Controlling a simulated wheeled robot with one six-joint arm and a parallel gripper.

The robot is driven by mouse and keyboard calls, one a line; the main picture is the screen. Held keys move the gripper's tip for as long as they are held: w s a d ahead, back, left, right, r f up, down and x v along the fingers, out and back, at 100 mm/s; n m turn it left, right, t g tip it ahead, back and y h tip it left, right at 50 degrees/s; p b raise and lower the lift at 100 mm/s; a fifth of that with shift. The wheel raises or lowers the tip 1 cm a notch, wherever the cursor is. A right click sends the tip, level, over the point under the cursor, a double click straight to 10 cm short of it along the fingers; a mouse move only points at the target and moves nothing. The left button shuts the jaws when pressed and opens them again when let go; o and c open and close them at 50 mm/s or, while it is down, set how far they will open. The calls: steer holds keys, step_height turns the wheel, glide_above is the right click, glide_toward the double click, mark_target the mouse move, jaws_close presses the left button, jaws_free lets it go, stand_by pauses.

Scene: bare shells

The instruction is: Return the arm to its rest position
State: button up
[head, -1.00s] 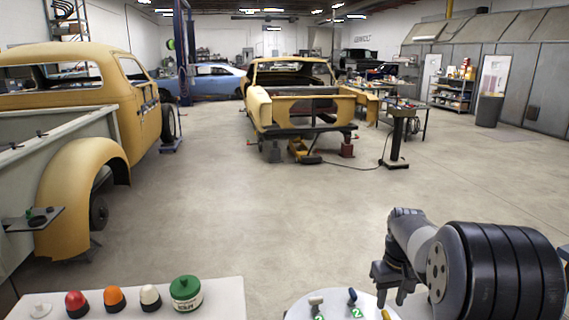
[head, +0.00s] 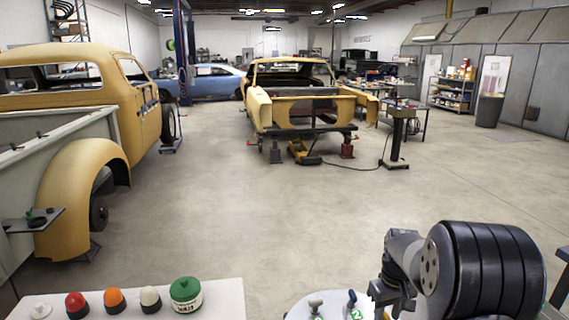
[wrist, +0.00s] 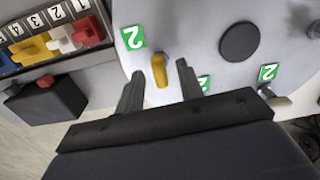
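My gripper (wrist: 160,69) is open, its two dark fingers apart in the wrist view. A yellow peg-like piece (wrist: 159,72) shows between the fingertips, over the pale round table; whether the fingers touch it cannot be told. In the head view my gripper (head: 388,300) hangs at the lower right, above the round table (head: 298,311), and partly hides it. No rest position is marked in view.
On the round table stand a grey-topped piece (head: 315,304) and a blue-topped piece (head: 352,299), with green number-2 labels. A white table (head: 222,299) at lower left holds a green-lidded jar (head: 186,295) and coloured domes. The wrist view shows a numbered rack (wrist: 50,40). Open floor lies beyond.

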steer(key=n, duration=0.8)
steer(key=shift+n, duration=0.3)
steer(key=n, duration=0.8)
steer(key=shift+n, duration=0.3)
steer(key=shift+r, duration=1.55)
steer(key=shift+r, duration=0.1)
